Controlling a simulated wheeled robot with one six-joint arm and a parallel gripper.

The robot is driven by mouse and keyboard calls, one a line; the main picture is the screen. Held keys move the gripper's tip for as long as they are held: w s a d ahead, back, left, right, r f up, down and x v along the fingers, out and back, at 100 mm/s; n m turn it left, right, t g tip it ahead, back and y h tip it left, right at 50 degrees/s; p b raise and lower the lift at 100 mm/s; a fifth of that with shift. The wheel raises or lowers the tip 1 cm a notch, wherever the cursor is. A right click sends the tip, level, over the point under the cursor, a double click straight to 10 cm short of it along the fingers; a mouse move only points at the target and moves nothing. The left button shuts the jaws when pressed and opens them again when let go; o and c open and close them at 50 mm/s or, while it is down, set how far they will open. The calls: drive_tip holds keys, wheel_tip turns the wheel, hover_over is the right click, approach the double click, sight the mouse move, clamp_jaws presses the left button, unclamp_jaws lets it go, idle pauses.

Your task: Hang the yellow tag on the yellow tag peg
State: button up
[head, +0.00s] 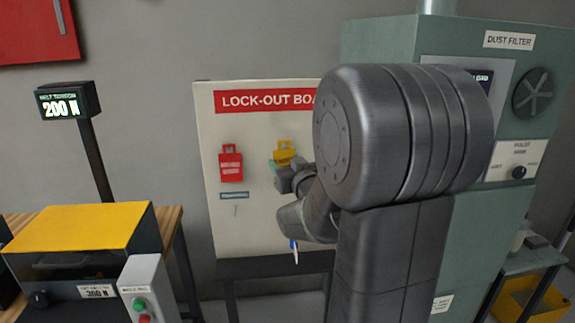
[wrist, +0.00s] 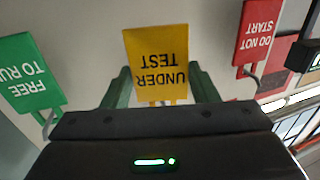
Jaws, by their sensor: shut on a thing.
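The yellow tag (wrist: 157,52) reads UNDER TEST and appears upside down in the wrist view. It sits between the two green fingers of my gripper (wrist: 161,90), which is shut on it. In the head view the yellow tag (head: 284,151) is just above my gripper (head: 284,175), in front of the lock-out board (head: 262,240). The yellow tag peg is hidden, and I cannot tell whether the tag is on it or touches the board.
A red DO NOT START tag (wrist: 256,35) and a green FREE TO RUN tag (wrist: 30,75) hang on either side. The red tag (head: 231,165) is left in the head view. My arm covers the board's right part. A green dust filter cabinet (head: 478,230) stands at right.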

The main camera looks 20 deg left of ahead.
drive_tip(key=shift+w+a+r, duration=0.1)
drive_tip(key=shift+w+a, duration=0.1)
drive_tip(key=shift+w, duration=0.1)
drive_tip(key=shift+w+a+f, duration=0.1)
drive_tip(key=shift+w+f, duration=0.05)
drive_tip(key=shift+f, duration=0.15)
drive_tip(key=shift+w+a+f+b, duration=0.3)
drive_tip(key=shift+w+b, duration=0.1)
drive_tip(key=shift+b, duration=0.6)
drive_tip(key=o, duration=1)
drive_tip(key=shift+o, duration=0.2)
drive_tip(key=b+v, duration=0.3)
drive_tip(key=v, duration=1.1)
